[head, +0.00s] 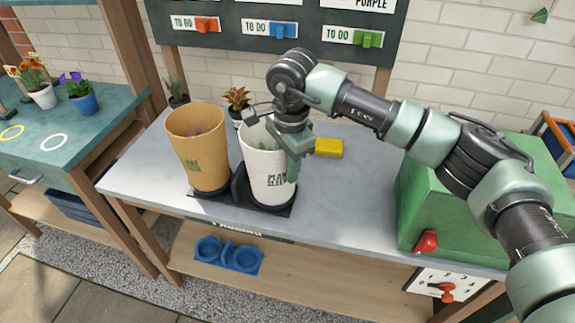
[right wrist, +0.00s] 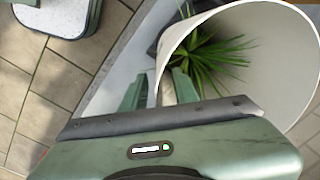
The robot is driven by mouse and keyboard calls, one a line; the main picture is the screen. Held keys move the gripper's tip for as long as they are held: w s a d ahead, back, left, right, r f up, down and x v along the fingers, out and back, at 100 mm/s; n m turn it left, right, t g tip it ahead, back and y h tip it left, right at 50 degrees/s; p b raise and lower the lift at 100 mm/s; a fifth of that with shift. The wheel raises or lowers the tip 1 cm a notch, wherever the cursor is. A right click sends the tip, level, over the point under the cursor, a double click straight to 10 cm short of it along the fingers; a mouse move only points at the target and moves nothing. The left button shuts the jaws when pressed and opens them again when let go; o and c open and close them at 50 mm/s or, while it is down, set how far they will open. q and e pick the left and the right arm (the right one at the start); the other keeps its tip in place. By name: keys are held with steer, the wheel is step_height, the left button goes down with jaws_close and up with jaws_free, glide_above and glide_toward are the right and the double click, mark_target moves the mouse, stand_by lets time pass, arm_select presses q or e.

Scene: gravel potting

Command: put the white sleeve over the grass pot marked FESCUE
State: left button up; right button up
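The white sleeve (head: 270,175) stands upright on the right part of a dark tray (head: 235,197), with green printing that I cannot read in full. In the right wrist view, its wide rim (right wrist: 310,30) surrounds a tuft of green grass (right wrist: 215,52); the pot under the grass and any FESCUE mark are hidden. My right gripper (right wrist: 160,88) straddles the near wall of the sleeve, one finger outside and one inside. The fingers look apart, with gaps beside the wall. In the head view, the right gripper (head: 300,155) is at the sleeve's right side. My left gripper is out of view.
A tan sleeve (head: 199,155) stands close left on the same tray with purple-green plants inside. A yellow block (head: 328,148) lies behind right, and a green box (head: 450,195) takes the table's right end. Small potted plants (head: 237,98) stand behind. The table's front middle (head: 340,215) is clear.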

steer(key=r, duration=0.2)
steer(key=r+b, duration=0.1)
steer(key=r, duration=0.4)
steer(key=shift+s+d+r+b, duration=0.15)
steer(key=shift+s+r+b, duration=0.1)
steer(key=shift+r+b, duration=0.1)
